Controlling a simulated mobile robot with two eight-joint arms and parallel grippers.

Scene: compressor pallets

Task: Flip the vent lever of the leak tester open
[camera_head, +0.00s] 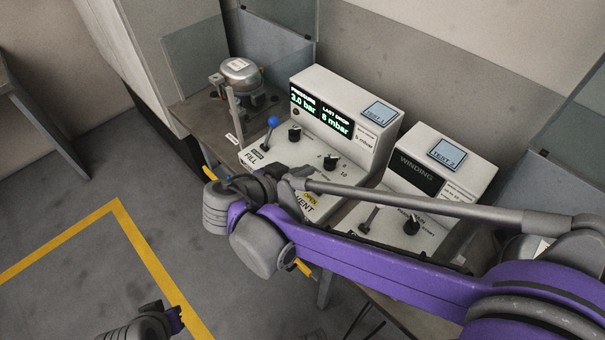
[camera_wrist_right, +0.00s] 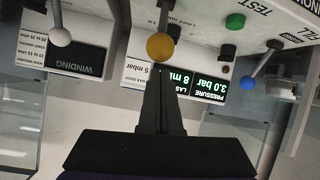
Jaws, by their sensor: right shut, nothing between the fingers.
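The leak tester (camera_head: 349,118) is a white box with a lit display reading 3.0 bar and 8 mbar. Its vent lever has a yellow ball knob (camera_wrist_right: 160,46), seen in the right wrist view.
The blue-knobbed fill lever (camera_head: 272,122) stands left on the leak tester; its knob also shows in the wrist view (camera_wrist_right: 247,82). The winding tester (camera_head: 437,165) with its own lever (camera_head: 370,219) stands to the right. A compressor (camera_head: 240,75) sits behind, at the left.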

